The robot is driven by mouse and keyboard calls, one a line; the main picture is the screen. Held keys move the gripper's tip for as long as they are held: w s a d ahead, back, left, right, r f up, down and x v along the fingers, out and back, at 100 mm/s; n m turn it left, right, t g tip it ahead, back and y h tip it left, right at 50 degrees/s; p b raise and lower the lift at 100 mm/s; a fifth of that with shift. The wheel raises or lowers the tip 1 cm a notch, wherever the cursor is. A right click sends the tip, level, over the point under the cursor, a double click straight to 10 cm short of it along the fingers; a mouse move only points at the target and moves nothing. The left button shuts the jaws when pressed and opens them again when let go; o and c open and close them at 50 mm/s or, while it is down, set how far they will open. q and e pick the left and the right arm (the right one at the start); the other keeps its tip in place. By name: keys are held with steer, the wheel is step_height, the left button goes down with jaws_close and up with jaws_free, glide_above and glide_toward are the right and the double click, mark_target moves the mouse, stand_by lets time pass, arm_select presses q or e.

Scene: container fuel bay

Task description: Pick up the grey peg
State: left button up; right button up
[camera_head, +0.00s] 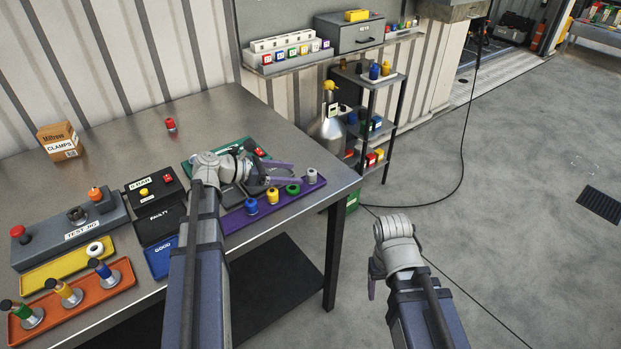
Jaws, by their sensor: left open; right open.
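The grey peg (311,176) stands upright at the right end of the purple tray (235,219), near the table's right edge. Green, yellow and blue pegs stand to its left in the same tray. My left gripper (296,173) is over the tray, just left of the grey peg. Its jaws are open and point toward the peg, with a small gap between them; I cannot tell whether they touch it. My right gripper (372,284) is open and empty, off the table to the right above the floor; its fingers are mostly hidden by its wrist.
A green board (232,151) lies behind my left gripper. A red peg (171,125) stands alone at the back. Bins, a test jig (70,226) and an orange tray (120,287) fill the left. A shelf rack (375,110) stands beyond the table. Right floor is mostly clear.

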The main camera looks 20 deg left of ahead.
mark_target(312, 175)
arm_select(q)
steer(key=shift+b+x, duration=0.5)
steer(key=shift+x, duration=0.8)
steer(key=b+x, duration=0.2)
steer(key=x, duration=0.2)
steer(key=shift+d+f, duration=0.15)
steer(key=shift+w+d, duration=0.3)
steer(key=shift+d, duration=0.05)
steer(key=shift+c, duration=0.4)
jaws_close()
